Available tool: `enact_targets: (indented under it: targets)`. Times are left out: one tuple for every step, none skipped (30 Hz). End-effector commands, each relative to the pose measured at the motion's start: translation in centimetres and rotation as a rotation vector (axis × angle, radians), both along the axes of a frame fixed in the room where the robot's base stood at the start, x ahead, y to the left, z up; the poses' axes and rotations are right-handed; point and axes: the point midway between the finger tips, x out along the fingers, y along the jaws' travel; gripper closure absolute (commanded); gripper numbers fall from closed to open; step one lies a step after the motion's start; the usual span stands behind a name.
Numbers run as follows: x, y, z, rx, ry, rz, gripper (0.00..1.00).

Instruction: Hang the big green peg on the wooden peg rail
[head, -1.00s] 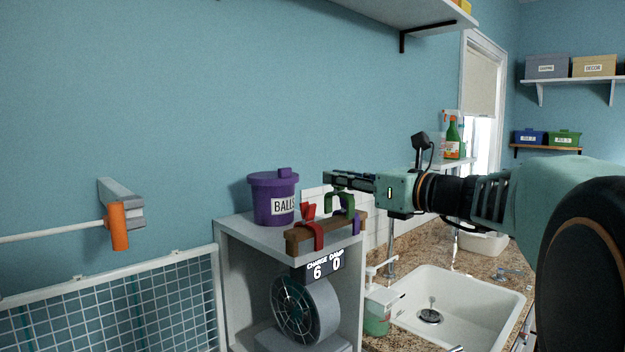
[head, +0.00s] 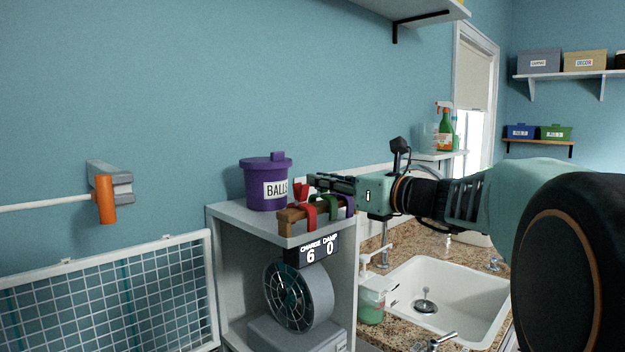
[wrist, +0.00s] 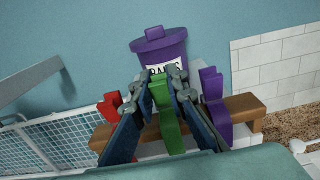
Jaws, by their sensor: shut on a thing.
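My gripper (head: 318,183) is shut on the green peg (wrist: 167,118), with a finger on each side of it in the wrist view. The green peg (head: 326,207) is at the middle of the wooden peg rail (head: 286,222), between a red peg (head: 304,216) and a purple peg (head: 349,206). It appears to straddle the rail, but I cannot tell whether it rests on it. In the wrist view the rail (wrist: 246,107) runs behind my fingers, with the red peg (wrist: 109,104) left and the purple peg (wrist: 214,107) right.
A purple lidded bucket labelled BALLS (head: 265,185) stands close behind the rail on the white cabinet (head: 228,217). A sink (head: 455,285) and granite counter lie to the right. A wire drying rack (head: 110,295) is at the left.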

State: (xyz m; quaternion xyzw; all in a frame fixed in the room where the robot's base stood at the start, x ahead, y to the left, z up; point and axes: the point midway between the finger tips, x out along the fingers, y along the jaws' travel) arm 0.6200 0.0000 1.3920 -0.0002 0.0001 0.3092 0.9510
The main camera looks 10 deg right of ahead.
Motion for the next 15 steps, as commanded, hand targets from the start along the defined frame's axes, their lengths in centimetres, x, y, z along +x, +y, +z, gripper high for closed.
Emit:
enact_targets:
  targets:
    - [-0.01, 0.01, -0.24, 0.0, 0.0, 0.0, 1.0]
    - [0.0, 0.0, -0.28, 0.0, 0.0, 0.0, 1.0]
    - [0.0, 0.0, -0.31, 0.0, 0.0, 0.0, 1.0]
    - [0.0, 0.0, -0.33, 0.0, 0.0, 0.0, 1.0]
    - [0.0, 0.0, -0.34, 0.0, 0.0, 0.0, 1.0]
    - [-0.01, -0.01, -0.34, 0.0, 0.0, 0.0, 1.0]
    - [-0.01, -0.01, -0.33, 0.0, 0.0, 0.0, 1.0]
    - [-0.01, -0.01, -0.33, 0.0, 0.0, 0.0, 1.0]
    - [0.0, -0.01, -0.32, 0.0, 0.0, 0.0, 1.0]
    - [0.0, -0.01, -0.32, 0.0, 0.0, 0.0, 1.0]
    - [0.0, -0.01, -0.32, 0.0, 0.0, 0.0, 1.0]
    - [0.0, -0.02, -0.32, 0.0, 0.0, 0.0, 1.0]
    - [-0.01, -0.02, -0.31, 0.0, 0.0, 0.0, 0.84]
    - [-0.01, -0.02, -0.31, 0.0, 0.0, 0.0, 0.8]
    - [-0.01, -0.02, -0.32, 0.0, 0.0, 0.0, 0.76]
